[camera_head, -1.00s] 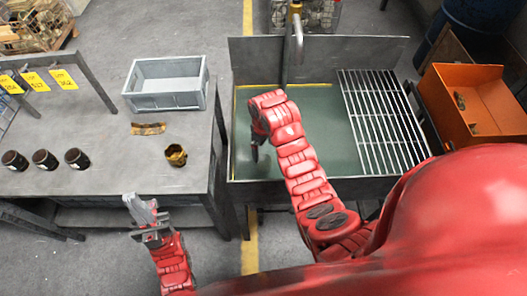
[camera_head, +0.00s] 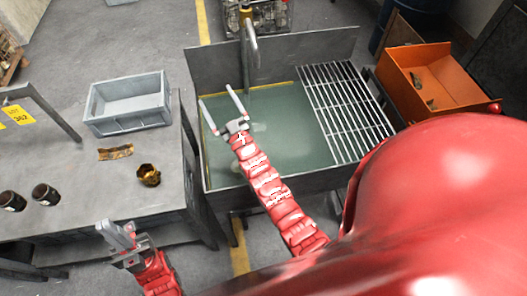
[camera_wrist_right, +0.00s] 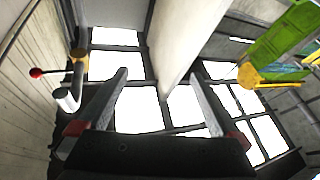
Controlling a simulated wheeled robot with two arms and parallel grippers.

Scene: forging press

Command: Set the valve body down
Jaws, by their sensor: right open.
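A brass-coloured hollow part (camera_head: 148,175), which looks like the valve body, stands on the grey table (camera_head: 70,207) near its right edge. Neither gripper touches it. My right gripper (camera_head: 222,102) is open and empty, held above the green-floored basin with its fingers spread toward the back. In the right wrist view its two fingers (camera_wrist_right: 160,80) stand apart with nothing between them, against bright window panes. My left gripper (camera_head: 120,236) is at the front edge of the table, left of and nearer than the brass part; whether its jaws are parted is unclear.
A grey crate (camera_head: 129,122) and a flat brass-coloured piece (camera_head: 115,153) are on the table, with dark cylinders (camera_head: 45,194) at left. The basin (camera_head: 280,150) has a tap (camera_head: 250,40) behind and a metal rack (camera_head: 345,110) at right. An orange bin (camera_head: 435,85) stands beyond.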

